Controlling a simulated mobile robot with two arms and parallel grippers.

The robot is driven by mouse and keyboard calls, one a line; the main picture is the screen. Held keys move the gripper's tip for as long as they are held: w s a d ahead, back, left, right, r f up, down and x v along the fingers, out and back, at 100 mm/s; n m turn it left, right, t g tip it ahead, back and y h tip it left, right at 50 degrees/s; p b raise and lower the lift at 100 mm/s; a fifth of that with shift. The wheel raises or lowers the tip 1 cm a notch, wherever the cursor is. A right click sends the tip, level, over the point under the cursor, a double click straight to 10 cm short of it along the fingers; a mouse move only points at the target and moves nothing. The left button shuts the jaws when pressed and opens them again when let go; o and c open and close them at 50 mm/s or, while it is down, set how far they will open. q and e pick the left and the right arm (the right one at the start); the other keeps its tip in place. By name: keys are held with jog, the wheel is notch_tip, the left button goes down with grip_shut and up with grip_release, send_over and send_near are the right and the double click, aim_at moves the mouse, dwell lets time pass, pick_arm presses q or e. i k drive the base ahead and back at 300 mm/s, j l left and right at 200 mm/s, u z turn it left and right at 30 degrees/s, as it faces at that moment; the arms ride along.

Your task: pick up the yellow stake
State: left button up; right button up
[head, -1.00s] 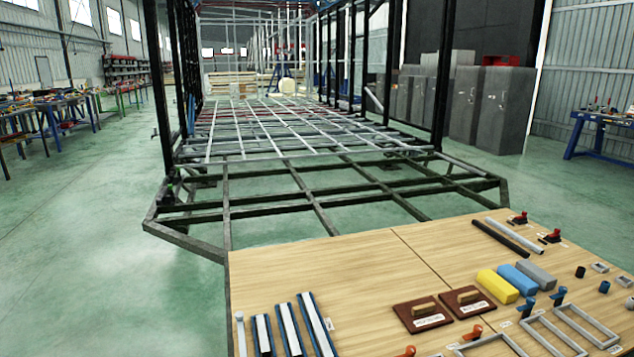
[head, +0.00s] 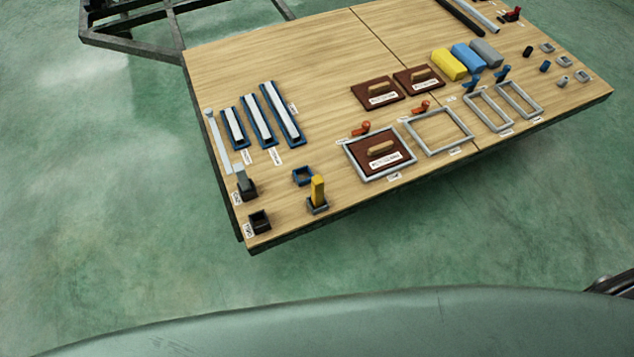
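The yellow stake (head: 318,190) stands upright in a small grey square socket (head: 317,207) near the front edge of the wooden table, left of the middle of the view. Its lower end is hidden in the socket. Neither of my grippers can be seen in the head view, so their state and their distance from the stake do not show.
Beside the stake are an empty blue socket (head: 302,176), an empty black socket (head: 259,221) and a grey stake (head: 245,181). A framed brown panel (head: 381,152) lies to the right. The wooden table (head: 330,60) is bare toward the back. Green floor is clear in front.

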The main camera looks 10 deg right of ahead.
aim_at(318, 184)
jog(key=j+z, duration=0.2)
jog(key=z, duration=1.45)
jog(key=k+j, duration=0.2)
jog(key=j, duration=0.2)
jog(key=k+j+z, duration=0.1)
jog(key=j, duration=0.25)
jog(key=k+j, duration=0.55)
jog(key=j, duration=0.2)
jog(key=z, duration=0.05)
